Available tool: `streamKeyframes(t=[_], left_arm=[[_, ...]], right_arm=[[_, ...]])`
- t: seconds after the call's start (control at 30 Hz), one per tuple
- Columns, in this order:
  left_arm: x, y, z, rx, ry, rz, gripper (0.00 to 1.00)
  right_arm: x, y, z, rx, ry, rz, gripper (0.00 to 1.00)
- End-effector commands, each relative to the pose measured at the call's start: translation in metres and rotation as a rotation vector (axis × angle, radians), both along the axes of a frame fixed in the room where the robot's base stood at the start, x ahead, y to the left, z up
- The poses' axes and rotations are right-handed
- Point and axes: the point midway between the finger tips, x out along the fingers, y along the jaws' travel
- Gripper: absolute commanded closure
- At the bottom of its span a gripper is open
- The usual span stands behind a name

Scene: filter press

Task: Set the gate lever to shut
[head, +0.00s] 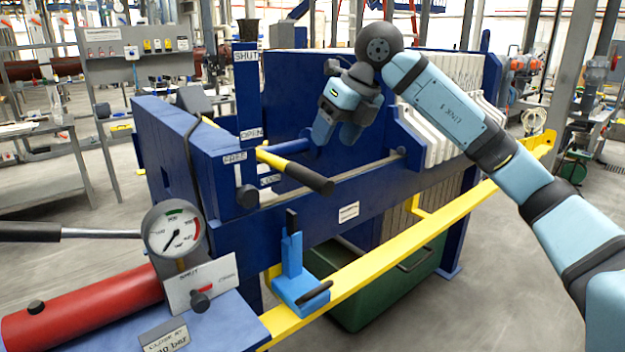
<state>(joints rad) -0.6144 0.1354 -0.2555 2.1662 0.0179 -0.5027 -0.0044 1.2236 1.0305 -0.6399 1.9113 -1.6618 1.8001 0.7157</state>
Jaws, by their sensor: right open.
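A lever with a yellow shaft and a black grip (308,175) slants down to the right beside the blue upright plate (248,100). The plate carries a SHUT label (246,57) near its top and an OPEN label (251,133) at its foot. The lever lies just below the OPEN label; I take it for the gate lever. My left gripper is not in view.
In front are a pressure gauge (174,229), a SHUT-marked valve plate (203,288) and a red cylinder (80,312). A yellow rail (400,258) crosses the front, carrying a blue bracket (299,280).

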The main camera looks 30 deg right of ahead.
Motion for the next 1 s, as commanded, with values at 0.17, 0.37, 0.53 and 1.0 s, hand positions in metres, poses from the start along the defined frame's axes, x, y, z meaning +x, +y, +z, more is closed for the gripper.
streamKeyframes(t=[0.17, 0.37, 0.53, 1.0], left_arm=[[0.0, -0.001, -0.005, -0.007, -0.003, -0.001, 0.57], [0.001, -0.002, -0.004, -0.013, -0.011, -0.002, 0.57], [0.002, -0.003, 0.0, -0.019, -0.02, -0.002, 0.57], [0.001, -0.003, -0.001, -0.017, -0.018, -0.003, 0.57]], right_arm=[[0.015, 0.009, -0.04, 0.002, 0.004, 0.003, 0.39], [0.028, 0.017, -0.072, 0.003, 0.003, 0.002, 0.39], [0.035, 0.021, -0.088, 0.003, 0.003, 0.002, 0.39], [0.037, 0.022, -0.092, 0.002, 0.001, 0.002, 0.6]])
